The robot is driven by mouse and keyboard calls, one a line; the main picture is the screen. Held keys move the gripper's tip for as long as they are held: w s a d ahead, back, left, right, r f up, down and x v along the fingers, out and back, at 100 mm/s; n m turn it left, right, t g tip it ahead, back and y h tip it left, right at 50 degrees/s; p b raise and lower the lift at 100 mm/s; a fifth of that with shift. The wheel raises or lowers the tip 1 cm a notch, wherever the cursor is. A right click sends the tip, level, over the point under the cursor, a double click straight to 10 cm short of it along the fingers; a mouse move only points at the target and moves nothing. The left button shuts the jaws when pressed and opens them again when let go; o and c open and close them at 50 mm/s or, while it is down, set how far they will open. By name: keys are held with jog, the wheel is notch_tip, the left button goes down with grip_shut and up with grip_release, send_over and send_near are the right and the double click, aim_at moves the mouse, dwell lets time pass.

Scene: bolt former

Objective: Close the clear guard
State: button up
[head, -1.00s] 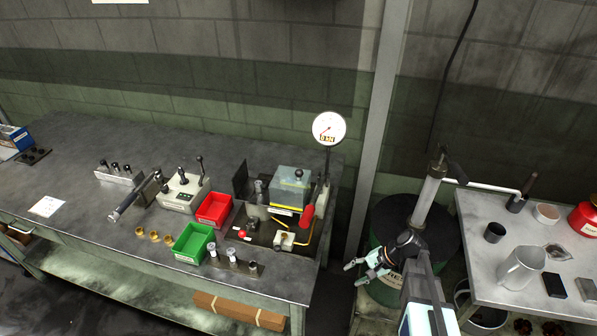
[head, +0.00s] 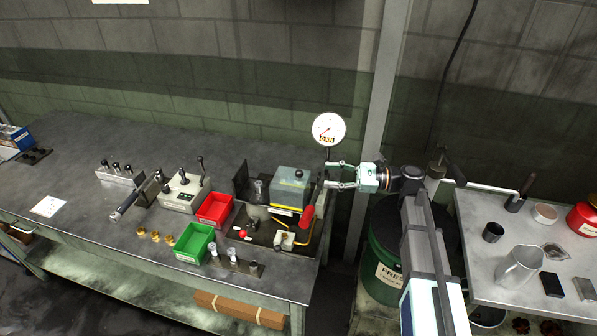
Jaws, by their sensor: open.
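The fingertips appear apart from the guard, near the gauge post.
A round gauge (head: 328,129) stands on a post just behind my fingers. A red-handled lever (head: 307,217) rises in front of the guard. A red bin (head: 215,209) and a green bin (head: 194,242) sit to the left. A dark upright plate (head: 240,180) stands left of the guard.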

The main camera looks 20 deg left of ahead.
aim_at(298, 171)
jog(key=a+p, duration=0.1)
jog(key=a, duration=0.2)
jog(key=s+a+p, duration=0.1)
jog(key=a, duration=0.2)
jog(key=s+a+p, duration=0.1)
jog(key=a, duration=0.2)
jog(key=shift+a, duration=0.35)
grip_shut()
